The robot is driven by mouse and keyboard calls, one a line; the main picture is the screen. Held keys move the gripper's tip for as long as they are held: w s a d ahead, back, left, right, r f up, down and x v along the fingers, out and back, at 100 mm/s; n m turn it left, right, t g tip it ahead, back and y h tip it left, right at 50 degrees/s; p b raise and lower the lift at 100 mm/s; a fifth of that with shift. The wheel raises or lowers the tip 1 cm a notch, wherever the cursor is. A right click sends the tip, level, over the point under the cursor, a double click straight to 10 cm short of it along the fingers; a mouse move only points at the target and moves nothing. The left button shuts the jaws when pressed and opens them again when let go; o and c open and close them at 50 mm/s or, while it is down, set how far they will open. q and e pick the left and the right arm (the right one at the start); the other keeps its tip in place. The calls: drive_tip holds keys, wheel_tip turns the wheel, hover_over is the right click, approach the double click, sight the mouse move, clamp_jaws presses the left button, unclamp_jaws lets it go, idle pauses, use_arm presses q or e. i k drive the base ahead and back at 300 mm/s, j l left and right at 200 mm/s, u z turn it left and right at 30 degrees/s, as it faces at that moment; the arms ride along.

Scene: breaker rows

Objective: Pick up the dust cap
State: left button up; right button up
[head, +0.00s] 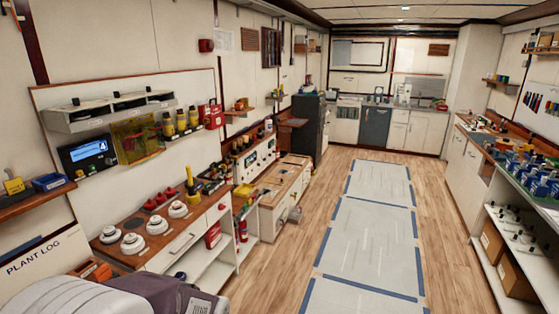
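I cannot make out the dust cap for certain at this distance. Any of these small parts could hide or be the cap; I cannot tell. Neither of my grippers shows in the head view.
A wall panel with a blue display (86,153) hangs above the counter. A right-hand bench (527,178) holds many small blue parts. Blue-edged floor mats (372,222) run down the clear middle aisle. A dark covered object (165,296) fills the bottom left.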

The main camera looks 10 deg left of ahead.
sight(160, 199)
drive_tip(key=i+j+u, duration=0.2)
drive_tip(key=i+u, duration=0.65)
drive_tip(key=i, duration=0.15)
drive_tip(key=i+l+u, duration=0.2)
drive_tip(key=i+u, duration=0.25)
drive_tip(key=i+l+u, duration=0.45)
drive_tip(key=i+u, duration=0.5)
drive_tip(key=i+l+u, duration=0.2)
drive_tip(key=u, duration=0.25)
drive_tip(key=i+l+u, duration=0.3)
drive_tip(key=u, duration=0.2)
drive_tip(key=i, duration=0.05)
